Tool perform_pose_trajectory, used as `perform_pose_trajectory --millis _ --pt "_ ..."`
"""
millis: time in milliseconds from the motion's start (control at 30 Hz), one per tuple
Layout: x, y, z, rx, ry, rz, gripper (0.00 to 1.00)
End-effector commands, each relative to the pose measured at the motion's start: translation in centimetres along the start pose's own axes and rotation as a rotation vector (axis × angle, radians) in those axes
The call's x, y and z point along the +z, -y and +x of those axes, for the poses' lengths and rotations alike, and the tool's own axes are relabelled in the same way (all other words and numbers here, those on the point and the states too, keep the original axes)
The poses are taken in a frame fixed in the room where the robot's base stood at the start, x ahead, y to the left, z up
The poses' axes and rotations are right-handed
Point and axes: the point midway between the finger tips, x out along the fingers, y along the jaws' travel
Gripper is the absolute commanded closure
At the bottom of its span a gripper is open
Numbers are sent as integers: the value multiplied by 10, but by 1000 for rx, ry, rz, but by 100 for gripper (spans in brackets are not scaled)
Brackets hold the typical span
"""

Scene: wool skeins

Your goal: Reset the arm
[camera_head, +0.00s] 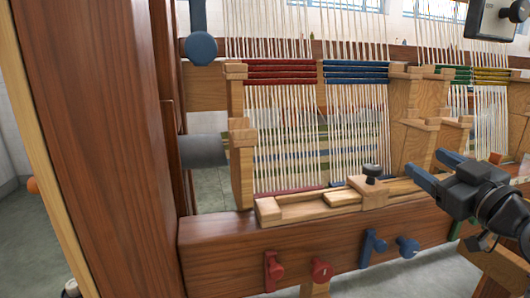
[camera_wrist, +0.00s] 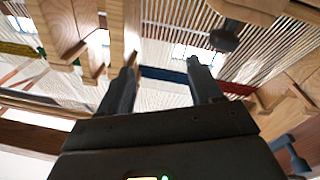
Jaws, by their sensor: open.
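My gripper (camera_head: 434,168) is at the right of the head view, in front of the wooden loom (camera_head: 215,240). Its two blue-tipped fingers stand apart with nothing between them. In the wrist view my gripper (camera_wrist: 160,75) also shows open and empty, with loom threads and a blue band (camera_wrist: 165,74) behind the fingers. Whether a finger touches the loom cannot be told.
A thick wooden post (camera_head: 95,140) fills the left. Red-banded threads (camera_head: 283,80) and blue-banded threads (camera_head: 355,75) hang in the frame. A wooden slide with a black knob (camera_head: 372,171) lies on the ledge. Red pegs (camera_head: 273,270) and blue pegs (camera_head: 373,245) stick out from the front beam.

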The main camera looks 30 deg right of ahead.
Motion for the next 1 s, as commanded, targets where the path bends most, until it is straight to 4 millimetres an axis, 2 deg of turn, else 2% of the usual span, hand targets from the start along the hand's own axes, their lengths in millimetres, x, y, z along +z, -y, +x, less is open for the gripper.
perform_pose_trajectory --millis 33,267,500,633,800,1000 --pt "16 24 -6 -9 23 48 35" --pt "67 105 -44 -10 106 204 35" --pt "104 176 -111 -36 189 297 35" --pt "116 205 -154 -63 225 321 35" --pt "124 232 -216 -117 261 333 35" --pt "121 246 -283 -204 283 331 35"
